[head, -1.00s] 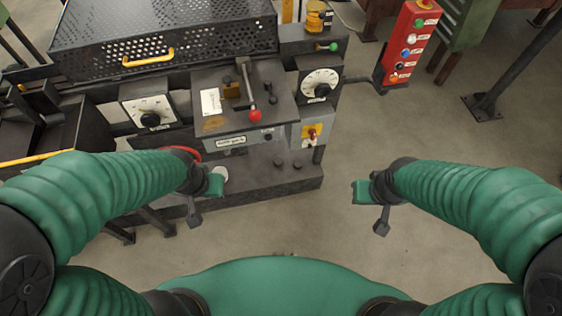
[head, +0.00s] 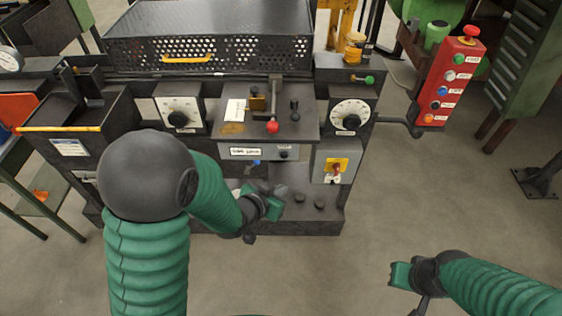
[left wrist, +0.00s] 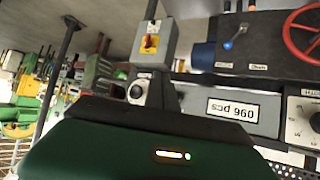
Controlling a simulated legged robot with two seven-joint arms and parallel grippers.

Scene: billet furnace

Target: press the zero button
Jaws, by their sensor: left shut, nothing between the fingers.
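A small black button (head: 283,155) sits on the grey front panel of the machine, right of the white counter plate (head: 247,152). A tiny label above it is too small to read. The counter plate also shows upside down in the left wrist view (left wrist: 232,108), where I cannot make out the button. My left gripper (head: 273,206) is shut and empty, in front of and below the panel, apart from the button in the picture. My right gripper (head: 400,275) is low at the right, away from the machine; its fingers are too unclear to tell.
A red-knobbed lever (head: 272,127) stands above the panel. A blue-ended lever (left wrist: 235,40) is below it. A red button box (head: 450,78) stands farther right. The floor at front right is clear.

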